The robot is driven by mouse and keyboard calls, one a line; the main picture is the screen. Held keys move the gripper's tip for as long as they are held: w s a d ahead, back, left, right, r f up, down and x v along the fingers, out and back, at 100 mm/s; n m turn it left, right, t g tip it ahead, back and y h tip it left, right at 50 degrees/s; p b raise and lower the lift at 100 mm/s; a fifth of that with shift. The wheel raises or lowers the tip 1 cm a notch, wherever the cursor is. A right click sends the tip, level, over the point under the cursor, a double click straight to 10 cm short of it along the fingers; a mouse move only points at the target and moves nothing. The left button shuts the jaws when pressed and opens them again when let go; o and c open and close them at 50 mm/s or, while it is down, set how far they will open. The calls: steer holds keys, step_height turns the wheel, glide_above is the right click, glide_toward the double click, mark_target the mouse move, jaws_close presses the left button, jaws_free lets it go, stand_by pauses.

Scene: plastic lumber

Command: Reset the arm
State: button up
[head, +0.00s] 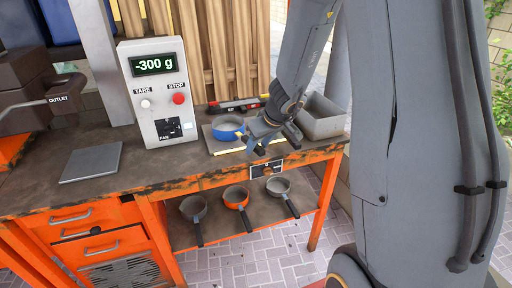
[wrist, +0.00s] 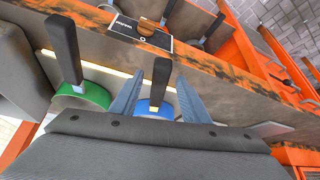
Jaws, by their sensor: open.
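My gripper (head: 260,142) is over the front edge of the workbench, beside the blue pan (head: 228,128), with my arm reaching down from the upper right. In the wrist view my gripper (wrist: 160,78) is open, its two blue-grey fingers apart. The black handle of the blue pan (wrist: 148,107) shows between the fingers; I cannot tell whether they are around it or above it. A green pan (wrist: 88,97) with a black handle stands to the left in the wrist view. It is hidden behind my gripper and arm in the head view.
The orange workbench (head: 130,184) carries a box with a display reading -300 g (head: 158,98), a flat grey plate (head: 92,163) and a grey bin (head: 322,118). Several pans sit on the lower shelf (head: 218,226). A small dark sign (head: 266,169) is on the front edge.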

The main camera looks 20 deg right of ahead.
steer(key=p+v, duration=0.1)
steer(key=v, duration=0.4)
steer(key=shift+s+r, duration=0.15)
steer(key=shift+r, duration=0.1)
steer(key=s+a+m+g, duration=0.1)
steer(key=s+a+g, duration=0.1)
steer(key=s, duration=0.8)
steer(key=s+a+m+g+h, duration=0.1)
steer(key=s+a, duration=0.3)
steer(key=s, duration=0.6)
steer(key=shift+s+f+m+g+h, duration=0.3)
steer(key=shift+s+m+g, duration=0.15)
steer(key=shift+g, duration=0.25)
steer(key=shift+a, duration=0.15)
